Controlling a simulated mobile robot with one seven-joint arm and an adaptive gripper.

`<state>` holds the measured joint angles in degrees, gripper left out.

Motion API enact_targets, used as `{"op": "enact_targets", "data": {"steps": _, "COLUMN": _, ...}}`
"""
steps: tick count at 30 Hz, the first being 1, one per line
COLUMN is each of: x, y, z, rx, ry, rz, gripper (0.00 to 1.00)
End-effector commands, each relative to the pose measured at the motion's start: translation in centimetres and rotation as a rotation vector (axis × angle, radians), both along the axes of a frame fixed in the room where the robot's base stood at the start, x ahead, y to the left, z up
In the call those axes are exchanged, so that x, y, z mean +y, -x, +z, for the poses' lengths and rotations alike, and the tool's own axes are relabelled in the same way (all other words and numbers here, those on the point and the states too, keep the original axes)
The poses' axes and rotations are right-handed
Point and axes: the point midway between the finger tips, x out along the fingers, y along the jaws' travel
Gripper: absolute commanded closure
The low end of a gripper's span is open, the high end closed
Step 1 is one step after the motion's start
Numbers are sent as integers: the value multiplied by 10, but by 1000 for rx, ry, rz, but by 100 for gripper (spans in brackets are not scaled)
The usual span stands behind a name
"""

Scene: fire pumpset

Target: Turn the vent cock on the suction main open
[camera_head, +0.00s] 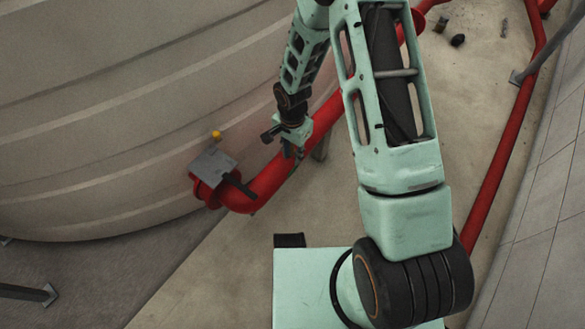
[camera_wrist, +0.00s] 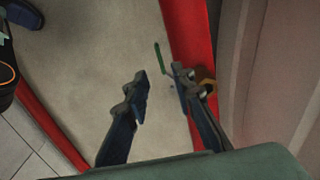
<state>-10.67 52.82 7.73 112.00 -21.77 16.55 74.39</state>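The suction main is a thick red pipe (camera_head: 268,187) running from the tank wall up behind my arm; red pipe also fills the upper right of the wrist view (camera_wrist: 187,28). A thin green lever (camera_wrist: 160,57), seemingly the vent cock's handle, sticks out beside the pipe in the wrist view. A brass-coloured part (camera_wrist: 207,82), perhaps the cock's body, shows behind my right finger. My gripper (camera_wrist: 161,78) is open, its fingers apart with nothing held between them. The lever lies just beyond the fingertips, nearer the right one. In the head view my gripper (camera_head: 292,150) is beside the pipe; the cock cannot be made out there.
The big ribbed tank (camera_head: 100,110) stands left. Another red pipe (camera_head: 505,140) runs along the right wall. Bare floor (camera_head: 300,215) lies between.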

Motion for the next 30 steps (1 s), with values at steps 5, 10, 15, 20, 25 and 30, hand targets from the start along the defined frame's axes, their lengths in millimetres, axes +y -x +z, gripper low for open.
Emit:
{"op": "enact_targets", "data": {"steps": 5, "x": 0, "y": 2, "z": -40, "rx": 3, "ry": 1, "rz": 2, "gripper": 77}}
{"op": "enact_targets", "data": {"steps": 10, "x": 0, "y": 1, "z": -68, "rx": 3, "ry": 2, "rz": 3, "gripper": 77}}
{"op": "enact_targets", "data": {"steps": 15, "x": 0, "y": 0, "z": -83, "rx": 0, "ry": 1, "rz": 3, "gripper": 77}}
{"op": "enact_targets", "data": {"steps": 20, "x": 0, "y": 0, "z": -87, "rx": -1, "ry": 2, "rz": 3, "gripper": 77}}
{"op": "enact_targets", "data": {"steps": 25, "x": 0, "y": 0, "z": -87, "rx": -1, "ry": 2, "rz": 2, "gripper": 77}}
{"op": "enact_targets", "data": {"steps": 30, "x": -1, "y": 0, "z": -87, "rx": 0, "ry": 1, "rz": 2, "gripper": 92}}
